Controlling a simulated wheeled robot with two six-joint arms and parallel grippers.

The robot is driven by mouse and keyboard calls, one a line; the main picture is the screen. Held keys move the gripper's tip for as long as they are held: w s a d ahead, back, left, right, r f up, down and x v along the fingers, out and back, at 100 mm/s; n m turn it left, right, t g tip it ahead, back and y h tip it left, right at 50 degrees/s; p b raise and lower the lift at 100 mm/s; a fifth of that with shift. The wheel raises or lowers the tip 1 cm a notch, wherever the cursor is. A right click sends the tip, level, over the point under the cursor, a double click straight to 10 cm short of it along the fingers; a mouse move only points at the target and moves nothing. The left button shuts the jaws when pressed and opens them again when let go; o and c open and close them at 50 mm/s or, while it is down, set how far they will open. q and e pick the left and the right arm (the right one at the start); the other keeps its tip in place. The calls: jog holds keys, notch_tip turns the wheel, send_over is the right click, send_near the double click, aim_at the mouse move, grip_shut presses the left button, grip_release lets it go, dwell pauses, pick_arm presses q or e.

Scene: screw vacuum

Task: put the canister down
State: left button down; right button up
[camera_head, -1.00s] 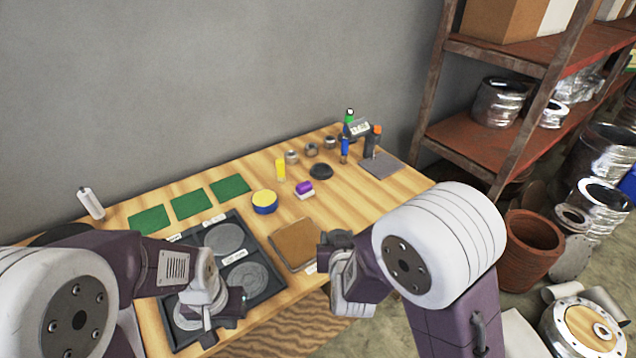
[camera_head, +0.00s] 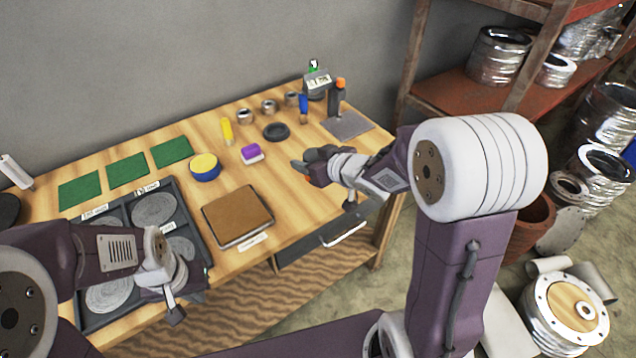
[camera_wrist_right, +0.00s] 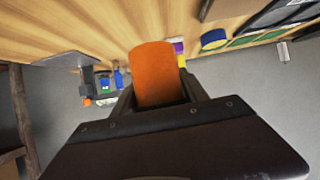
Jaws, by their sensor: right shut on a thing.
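My right gripper (camera_head: 308,170) is over the right part of the wooden table. In the right wrist view an orange thing (camera_wrist_right: 154,75), which I take to be the canister, sits between the jaws of the right gripper (camera_wrist_right: 160,98), and they are shut on it. In the head view only a small orange bit of the canister (camera_head: 308,179) shows under the gripper. Whether it touches the table is unclear. My left gripper (camera_head: 172,295) is at the front of the black tray, with its fingers too unclear to tell open from shut.
The table (camera_head: 300,215) has bare wood around the right gripper. Nearby are a brown square pad (camera_head: 237,213), a purple-topped block (camera_head: 251,152), a black ring (camera_head: 276,132) and a grey plate (camera_head: 348,126). The black tray (camera_head: 190,215) holds grey discs. A drawer (camera_head: 325,240) hangs under the front edge.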

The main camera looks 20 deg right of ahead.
jog(key=shift+s+d+f, duration=0.1)
jog(key=shift+d+f, duration=0.1)
jog(key=shift+d, duration=0.2)
jog(key=shift+s+d+f, duration=0.1)
jog(key=shift+d+f, duration=0.05)
jog(key=shift+d, duration=0.25)
jog(key=w+f, duration=0.2)
jog(key=w, duration=0.1)
jog(key=w+d+f+b, duration=0.1)
jog(key=w+f, duration=0.1)
jog(key=w, duration=0.2)
jog(key=w+f+b, duration=0.1)
jog(key=w+f, duration=0.2)
jog(key=w, duration=0.1)
jog(key=shift+w+d, duration=0.25)
jog(key=shift+d, duration=0.1)
notch_tip(320, 180, down, 4)
jog(key=shift+s+r+b, duration=0.1)
jog(key=shift+r+b, duration=0.05)
jog(key=shift+b, duration=0.8)
jog(key=shift+f, duration=0.3)
jog(key=shift+r, duration=0.1)
